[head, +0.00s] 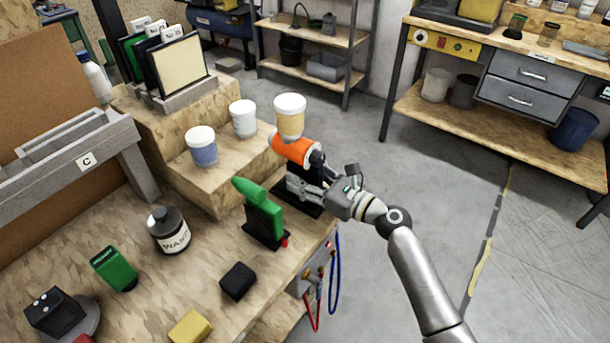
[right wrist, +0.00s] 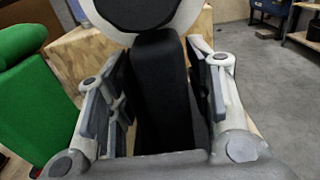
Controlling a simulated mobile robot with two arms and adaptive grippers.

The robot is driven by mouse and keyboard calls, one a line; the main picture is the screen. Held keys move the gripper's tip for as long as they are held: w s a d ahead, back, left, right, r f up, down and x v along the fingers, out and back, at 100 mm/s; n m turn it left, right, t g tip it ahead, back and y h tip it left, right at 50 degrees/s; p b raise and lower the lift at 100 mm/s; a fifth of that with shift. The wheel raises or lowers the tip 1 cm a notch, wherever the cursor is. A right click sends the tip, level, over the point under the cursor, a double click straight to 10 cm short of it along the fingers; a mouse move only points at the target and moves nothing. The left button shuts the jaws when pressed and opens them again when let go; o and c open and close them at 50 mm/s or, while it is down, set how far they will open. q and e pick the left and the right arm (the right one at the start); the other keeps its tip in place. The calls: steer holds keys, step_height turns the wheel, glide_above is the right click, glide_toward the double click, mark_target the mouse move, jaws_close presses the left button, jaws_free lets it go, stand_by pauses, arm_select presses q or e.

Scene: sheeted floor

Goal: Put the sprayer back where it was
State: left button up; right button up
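The sprayer has an orange body (head: 297,149) with a white-lidded cup of tan contents (head: 290,115) on top. It stands upright at the right edge of the bench, above a black base (head: 305,197); whether it rests on the base is hidden. My right gripper (head: 298,183) reaches in from the right, around its black handle. In the right wrist view the handle (right wrist: 160,90) stands between the two fingers; I cannot tell whether both pads press on it. My left gripper is not in view.
A green device (head: 262,212) on a black stand is close left of my right gripper. White-lidded jars (head: 202,148) stand on the wooden step behind. A black block (head: 238,281) and a waste bottle (head: 168,230) are on the bench. The floor to the right is clear.

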steer(key=shift+r, duration=0.1)
steer(key=v, duration=1.2)
steer(key=shift+b, duration=0.45)
